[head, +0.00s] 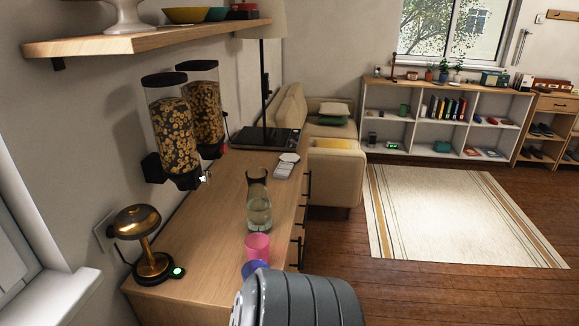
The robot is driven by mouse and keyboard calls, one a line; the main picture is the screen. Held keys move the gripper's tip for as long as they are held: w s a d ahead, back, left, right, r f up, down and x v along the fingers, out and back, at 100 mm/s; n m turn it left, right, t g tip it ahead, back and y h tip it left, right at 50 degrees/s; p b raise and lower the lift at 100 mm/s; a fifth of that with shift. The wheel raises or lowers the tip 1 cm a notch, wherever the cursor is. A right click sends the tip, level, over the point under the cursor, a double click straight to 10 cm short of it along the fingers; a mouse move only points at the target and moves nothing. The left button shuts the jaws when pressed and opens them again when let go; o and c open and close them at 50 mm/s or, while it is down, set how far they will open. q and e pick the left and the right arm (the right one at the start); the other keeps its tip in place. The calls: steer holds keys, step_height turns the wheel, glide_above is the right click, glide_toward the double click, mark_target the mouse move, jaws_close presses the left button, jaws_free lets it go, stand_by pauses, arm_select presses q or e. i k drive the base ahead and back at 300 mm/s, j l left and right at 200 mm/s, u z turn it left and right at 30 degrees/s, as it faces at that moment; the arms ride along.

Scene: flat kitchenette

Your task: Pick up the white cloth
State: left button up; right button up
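I cannot clearly make out a white cloth. A small white and grey item (286,166) lies flat on the wooden counter (222,215), beside the black base of the lamp. It looks like a folded or stacked thing, but it is too small to tell whether it is cloth. Neither of my grippers is in view. A grey ribbed part at the bottom centre looks like my own arm and hides the near end of the counter.
On the counter stand a glass carafe (259,205), a pink cup (257,246), a blue cup (255,268) and a brass lamp (145,245). Cereal dispensers (172,125) hang on the wall below a shelf (150,38). The floor and rug (450,215) at right are clear.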

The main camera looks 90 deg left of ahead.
mark_target(283, 171)
steer(key=u, duration=2.85)
steer(key=i+l+u, duration=0.1)
steer(key=u, duration=0.3)
steer(key=i+l+u, duration=0.1)
steer(key=u, duration=0.35)
steer(key=l+u, duration=0.25)
steer(key=u, duration=0.15)
